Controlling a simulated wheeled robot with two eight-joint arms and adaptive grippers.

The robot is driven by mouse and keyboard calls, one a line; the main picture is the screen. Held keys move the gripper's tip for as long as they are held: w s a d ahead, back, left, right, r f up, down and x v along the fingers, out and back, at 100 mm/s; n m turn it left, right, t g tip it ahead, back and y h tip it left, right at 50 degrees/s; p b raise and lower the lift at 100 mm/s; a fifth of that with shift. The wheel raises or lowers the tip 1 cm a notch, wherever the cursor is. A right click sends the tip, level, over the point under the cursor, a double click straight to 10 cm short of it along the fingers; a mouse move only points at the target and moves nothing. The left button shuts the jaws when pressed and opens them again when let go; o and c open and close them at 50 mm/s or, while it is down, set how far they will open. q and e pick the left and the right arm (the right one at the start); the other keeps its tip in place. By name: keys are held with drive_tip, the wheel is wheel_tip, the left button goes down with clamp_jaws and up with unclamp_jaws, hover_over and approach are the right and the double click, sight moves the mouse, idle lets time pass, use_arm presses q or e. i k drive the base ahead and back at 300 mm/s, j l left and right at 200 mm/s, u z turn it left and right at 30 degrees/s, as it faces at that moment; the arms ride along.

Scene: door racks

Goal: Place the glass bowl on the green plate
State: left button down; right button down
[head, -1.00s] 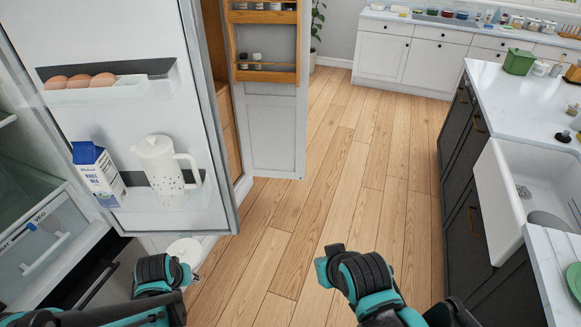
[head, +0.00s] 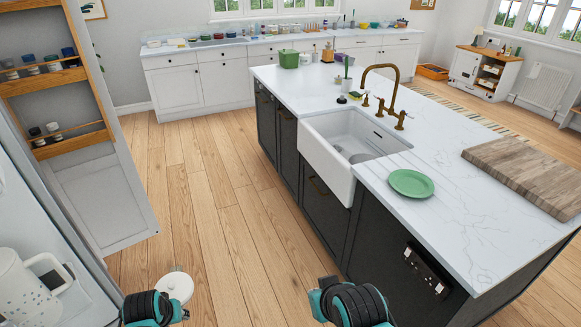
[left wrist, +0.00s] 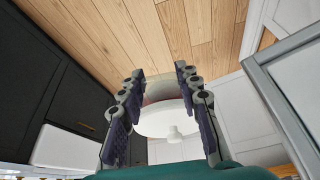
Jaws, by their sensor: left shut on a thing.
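The green plate (head: 411,184) lies flat on the white island counter, right of the sink, and looks empty. The glass bowl (head: 175,287) shows in the head view mainly as a round white lid, out over the floor at lower left. My left gripper (head: 168,303) is shut on it. In the left wrist view the bowl (left wrist: 166,120) sits between the two fingers of the left gripper (left wrist: 161,92), its white lid and knob showing. My right gripper (head: 325,295) is at the bottom centre, apart from everything; its fingers are not clear.
The island counter (head: 470,235) has free room around the plate. A white sink (head: 350,140) with a brass tap is left of the plate, a wooden board (head: 530,175) right. The open fridge door with a white jug (head: 22,290) is at the left. Floor between is clear.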

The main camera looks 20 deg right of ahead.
sight(412, 185)
drive_tip(key=i+z, duration=0.15)
drive_tip(key=z, duration=0.3)
drive_tip(key=i+j+z, duration=0.1)
drive_tip(key=z, duration=0.4)
drive_tip(key=i+j+z, duration=0.1)
drive_tip(key=z, duration=0.35)
drive_tip(key=i+j+z, duration=0.1)
drive_tip(key=z, duration=0.35)
drive_tip(key=k+j, duration=0.05)
drive_tip(key=j, duration=0.05)
